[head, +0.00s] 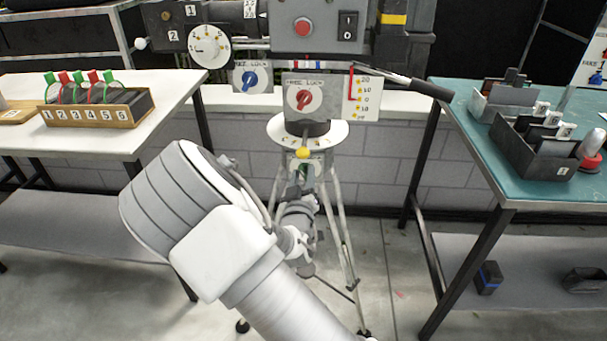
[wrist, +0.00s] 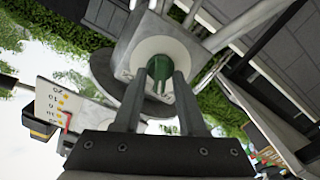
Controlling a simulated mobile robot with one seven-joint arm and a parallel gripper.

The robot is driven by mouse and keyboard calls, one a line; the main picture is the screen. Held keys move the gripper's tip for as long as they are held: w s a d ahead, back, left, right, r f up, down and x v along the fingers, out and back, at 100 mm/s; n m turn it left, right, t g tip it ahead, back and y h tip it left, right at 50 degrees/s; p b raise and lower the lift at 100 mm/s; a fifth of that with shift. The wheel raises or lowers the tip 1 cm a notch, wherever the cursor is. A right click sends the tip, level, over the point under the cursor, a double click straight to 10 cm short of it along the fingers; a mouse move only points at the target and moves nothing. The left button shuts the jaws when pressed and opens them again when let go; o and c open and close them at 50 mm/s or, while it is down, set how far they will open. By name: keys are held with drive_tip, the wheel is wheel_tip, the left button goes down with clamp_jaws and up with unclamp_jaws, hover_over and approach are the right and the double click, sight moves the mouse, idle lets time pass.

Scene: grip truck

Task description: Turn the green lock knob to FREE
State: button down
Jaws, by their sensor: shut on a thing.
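The green lock knob (wrist: 160,68) sits on a pale round dial in the wrist view, below the tripod head. My gripper (wrist: 165,82) has its two fingers on either side of the knob and is shut on it. In the head view, my gripper (head: 300,192) is small and partly hidden by my own arm, just under the yellow knob (head: 302,153). The knob's dial lettering is too small or covered to read, so I cannot tell which mark it points to.
A red FREE/LOCK knob (head: 304,99) and a blue one (head: 250,79) sit above on the camera head. A black pan handle (head: 410,84) sticks out right. Tripod legs (head: 343,235) stand around my gripper. A white table (head: 100,110) is left, a green-topped one (head: 480,150) right.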

drive_tip(key=shift+n, duration=0.4)
drive_tip(key=c, duration=0.8)
unclamp_jaws()
drive_tip(key=shift+c, duration=0.2)
drive_tip(key=shift+s, duration=0.1)
drive_tip(key=s+p, duration=0.2)
drive_tip(key=s, duration=1.5)
drive_tip(key=shift+s+a, duration=0.2)
drive_tip(key=shift+a, duration=0.1)
